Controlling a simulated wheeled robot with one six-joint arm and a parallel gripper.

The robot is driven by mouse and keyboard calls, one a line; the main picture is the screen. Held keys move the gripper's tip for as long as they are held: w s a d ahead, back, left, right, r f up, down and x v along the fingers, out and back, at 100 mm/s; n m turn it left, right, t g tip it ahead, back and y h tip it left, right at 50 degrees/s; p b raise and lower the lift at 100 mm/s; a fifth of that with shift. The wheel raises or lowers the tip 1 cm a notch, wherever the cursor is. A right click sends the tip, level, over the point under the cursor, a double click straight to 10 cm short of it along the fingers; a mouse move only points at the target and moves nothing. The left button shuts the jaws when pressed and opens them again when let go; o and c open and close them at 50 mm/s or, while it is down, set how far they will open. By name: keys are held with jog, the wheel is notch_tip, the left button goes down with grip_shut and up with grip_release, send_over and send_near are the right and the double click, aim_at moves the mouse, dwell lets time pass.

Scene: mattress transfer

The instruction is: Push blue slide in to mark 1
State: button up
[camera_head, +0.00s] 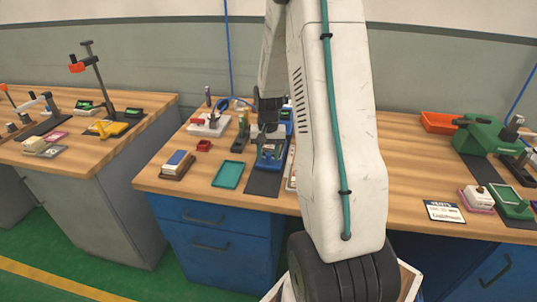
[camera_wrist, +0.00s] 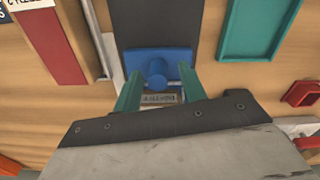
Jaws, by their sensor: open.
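The blue slide (camera_wrist: 157,56) shows in the wrist view as a flat blue block with a round blue knob standing on it. It lies in line with a dark strip (camera_wrist: 155,22). A small plate with print (camera_wrist: 158,98) lies beside it, towards my gripper; I cannot read a mark 1 on it. My gripper (camera_wrist: 159,76) is open, with one green finger on each side of the knob and gaps between. In the head view a blue fixture (camera_head: 270,160) sits on the middle bench, below the end of my arm. My arm hides part of that bench.
In the head view a blue-topped block (camera_head: 178,164) stands at left. Bare wood lies between them.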

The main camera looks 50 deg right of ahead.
notch_tip(320, 180, up, 7)
jog(key=shift+f, duration=0.2)
jog(key=shift+r, duration=0.35)
